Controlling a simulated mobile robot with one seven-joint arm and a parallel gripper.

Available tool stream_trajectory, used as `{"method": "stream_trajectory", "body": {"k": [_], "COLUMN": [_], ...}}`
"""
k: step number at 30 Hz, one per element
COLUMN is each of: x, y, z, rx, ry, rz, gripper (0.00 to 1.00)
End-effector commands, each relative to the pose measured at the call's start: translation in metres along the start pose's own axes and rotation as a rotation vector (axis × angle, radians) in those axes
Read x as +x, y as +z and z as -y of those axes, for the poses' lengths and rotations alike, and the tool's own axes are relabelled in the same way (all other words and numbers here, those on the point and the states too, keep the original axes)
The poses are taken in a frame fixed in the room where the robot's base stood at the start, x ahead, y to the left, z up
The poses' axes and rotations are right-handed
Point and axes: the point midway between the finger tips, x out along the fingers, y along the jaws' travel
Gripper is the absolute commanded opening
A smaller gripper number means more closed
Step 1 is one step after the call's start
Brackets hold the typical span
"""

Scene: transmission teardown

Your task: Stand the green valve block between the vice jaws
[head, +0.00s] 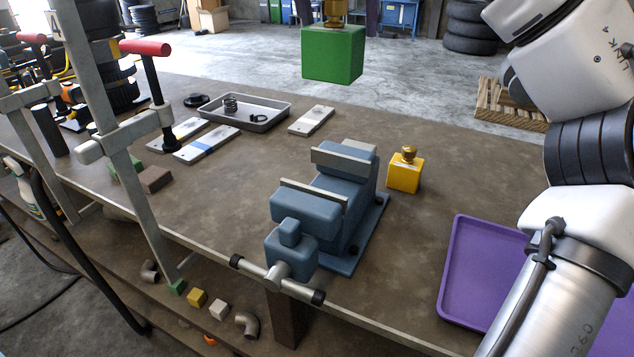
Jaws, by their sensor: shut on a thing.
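The green valve block (333,54) hangs in the air at the top of the head view, upright, with a brass fitting (333,17) on its top cut by the frame edge. My gripper is above the frame and hidden. The blue-grey vice (335,205) stands at the table's front edge, below the block and well apart from it. Its two pale jaws, the far one (344,163) and the near one (313,194), stand apart with an empty gap between them.
A yellow block with a brass fitting (405,172) stands just right of the vice. A purple tray (452,265) lies at the right under my arm. The table behind the vice is mostly clear.

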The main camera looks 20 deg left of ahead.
Motion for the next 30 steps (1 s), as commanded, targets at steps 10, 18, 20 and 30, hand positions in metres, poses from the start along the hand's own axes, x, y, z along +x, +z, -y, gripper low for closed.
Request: {"method": "stream_trajectory", "body": {"k": [10,18,20,30], "x": [0.019,0.067,0.079,0.130], "y": [0.015,0.042,0.049,0.078], "z": [-0.004,-0.004,-0.004,-0.004], "rx": [0.003,-0.001,0.001,0.002], "ry": [0.003,0.001,0.003,0.004], "rz": [-0.001,0.002,0.000,-0.001], "gripper": [0.18,0.18,0.18,0.18]}}
